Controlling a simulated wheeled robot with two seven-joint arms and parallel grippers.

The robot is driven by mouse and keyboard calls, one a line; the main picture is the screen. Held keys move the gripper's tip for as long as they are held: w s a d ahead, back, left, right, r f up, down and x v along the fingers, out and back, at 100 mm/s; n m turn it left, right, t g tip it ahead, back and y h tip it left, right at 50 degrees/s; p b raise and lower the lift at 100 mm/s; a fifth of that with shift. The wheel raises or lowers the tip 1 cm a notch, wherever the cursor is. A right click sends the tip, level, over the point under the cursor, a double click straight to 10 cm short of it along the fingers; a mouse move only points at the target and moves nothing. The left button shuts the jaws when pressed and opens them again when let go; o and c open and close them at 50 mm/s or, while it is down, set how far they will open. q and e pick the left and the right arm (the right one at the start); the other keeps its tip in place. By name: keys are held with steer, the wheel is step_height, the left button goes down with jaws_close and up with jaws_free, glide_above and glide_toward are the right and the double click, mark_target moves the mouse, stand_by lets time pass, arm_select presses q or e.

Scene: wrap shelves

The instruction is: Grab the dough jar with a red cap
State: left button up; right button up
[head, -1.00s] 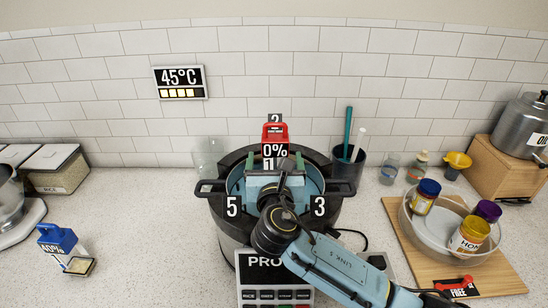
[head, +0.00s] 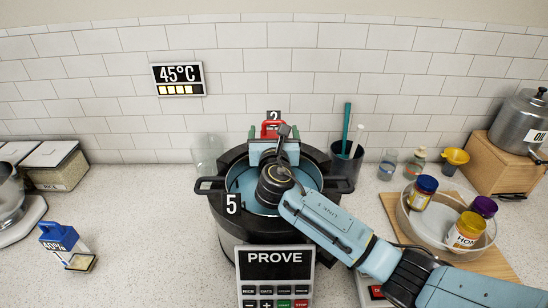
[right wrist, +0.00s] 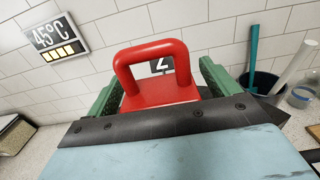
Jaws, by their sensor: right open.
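The red cap (head: 272,128) with its loop handle shows at the back of the pot in the head view. The jar body below it is hidden behind my right gripper. In the right wrist view, the red cap (right wrist: 160,75) stands upright between the green fingers. My right gripper (head: 271,133) is open, with one finger on each side of the cap. I cannot tell whether the fingers touch it. My left gripper is not in view.
A dark pot (head: 232,187) with number tags sits under my right arm, with a PROVE panel (head: 275,258) in front. A utensil cup (head: 346,163) stands right of it. A glass dish (head: 405,222) with several jars is at right. A blue-capped carton (head: 62,240) is at left.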

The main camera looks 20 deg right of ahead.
steer(key=c, duration=1.5)
steer(key=shift+c, duration=0.8)
steer(key=shift+r, duration=0.15)
